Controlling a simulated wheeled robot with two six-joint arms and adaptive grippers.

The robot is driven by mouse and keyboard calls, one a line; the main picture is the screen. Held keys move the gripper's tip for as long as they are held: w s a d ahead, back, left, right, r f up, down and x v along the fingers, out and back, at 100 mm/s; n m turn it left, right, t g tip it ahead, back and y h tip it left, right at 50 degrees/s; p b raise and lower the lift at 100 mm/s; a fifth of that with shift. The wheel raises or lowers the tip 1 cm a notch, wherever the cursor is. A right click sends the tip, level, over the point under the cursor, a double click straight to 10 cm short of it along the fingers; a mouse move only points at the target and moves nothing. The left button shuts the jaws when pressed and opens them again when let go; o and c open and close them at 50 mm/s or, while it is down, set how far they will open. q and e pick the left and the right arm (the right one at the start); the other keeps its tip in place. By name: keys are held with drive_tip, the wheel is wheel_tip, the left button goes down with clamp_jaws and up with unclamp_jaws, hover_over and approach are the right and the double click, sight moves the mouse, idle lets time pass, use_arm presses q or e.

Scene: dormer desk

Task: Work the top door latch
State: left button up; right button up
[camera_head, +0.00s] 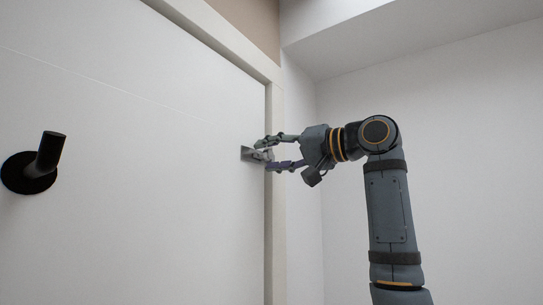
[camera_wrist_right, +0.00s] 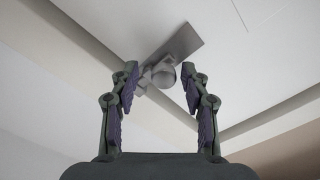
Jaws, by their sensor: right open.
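The top door latch (camera_head: 246,153) is a small grey metal plate with a knob, set near the right edge of the white door (camera_head: 150,150). In the right wrist view the latch plate (camera_wrist_right: 183,42) runs diagonally, and its rounded knob (camera_wrist_right: 163,75) shows between the fingertips. My right gripper (camera_head: 262,149) reaches in from the right with its fingers at the latch. It is open, with one finger on each side of the knob (camera_wrist_right: 160,80). I cannot tell whether a finger touches it. My left gripper is not in view.
A black round-based peg or handle (camera_head: 40,165) sticks out of the door at the left. The white door frame (camera_head: 272,200) runs just right of the latch. A bare pale wall (camera_head: 470,150) stands behind my right arm.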

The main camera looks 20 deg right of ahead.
drive_tip(key=v, duration=1.1)
drive_tip(key=shift+s+d, duration=0.25)
drive_tip(key=shift+d, duration=0.05)
drive_tip(key=shift+d+f, duration=0.1)
drive_tip(key=shift+d, duration=0.05)
